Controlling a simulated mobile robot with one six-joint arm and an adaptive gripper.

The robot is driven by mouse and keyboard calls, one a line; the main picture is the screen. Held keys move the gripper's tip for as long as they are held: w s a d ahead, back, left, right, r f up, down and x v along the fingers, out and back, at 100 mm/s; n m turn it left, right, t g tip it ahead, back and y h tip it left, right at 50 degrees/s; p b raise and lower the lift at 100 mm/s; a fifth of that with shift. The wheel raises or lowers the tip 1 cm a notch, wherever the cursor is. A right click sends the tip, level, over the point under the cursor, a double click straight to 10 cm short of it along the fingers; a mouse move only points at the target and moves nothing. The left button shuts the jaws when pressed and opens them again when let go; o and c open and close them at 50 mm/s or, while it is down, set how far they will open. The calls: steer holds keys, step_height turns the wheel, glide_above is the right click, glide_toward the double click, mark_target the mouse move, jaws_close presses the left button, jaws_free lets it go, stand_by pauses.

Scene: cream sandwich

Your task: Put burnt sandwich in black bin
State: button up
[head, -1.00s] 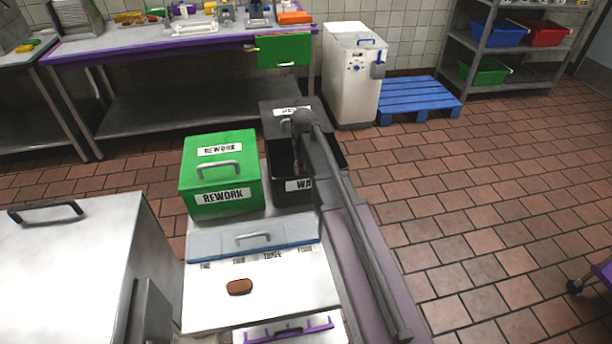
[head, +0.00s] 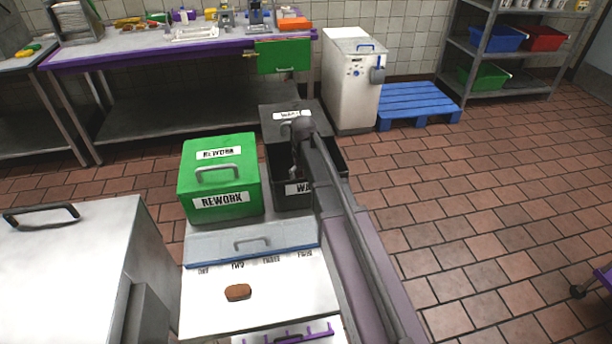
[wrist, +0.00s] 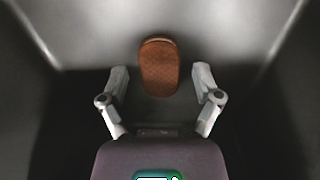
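The black waste bin (head: 332,160) stands open at centre, its lid tilted back behind it. My gripper (head: 296,172) reaches down into it, partly hidden by my arm. In the wrist view my gripper (wrist: 162,82) is open, its two fingers spread inside the dark bin. A brown sandwich (wrist: 158,68) lies beyond and between the fingertips, with a gap on each side. Whether it rests on the bin floor is hard to tell. Another brown sandwich (head: 238,292) lies on the white surface (head: 205,310) at the front.
A closed green rework box (head: 222,178) stands left of the bin. A large metal box (head: 70,260) is at the front left. Behind are a steel table (head: 150,45), a white container (head: 350,85) and a blue pallet (head: 415,103).

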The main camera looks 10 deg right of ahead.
steer(key=shift+r, duration=0.2)
step_height(320, 180, up, 12)
steer(key=p, duration=1.2)
steer(key=shift+s, duration=0.1)
stand_by(0.8)
steer(key=s+d, duration=0.1)
steer(key=s, duration=1.9)
steer(key=shift+d, duration=0.2)
steer(key=shift+c, duration=0.2)
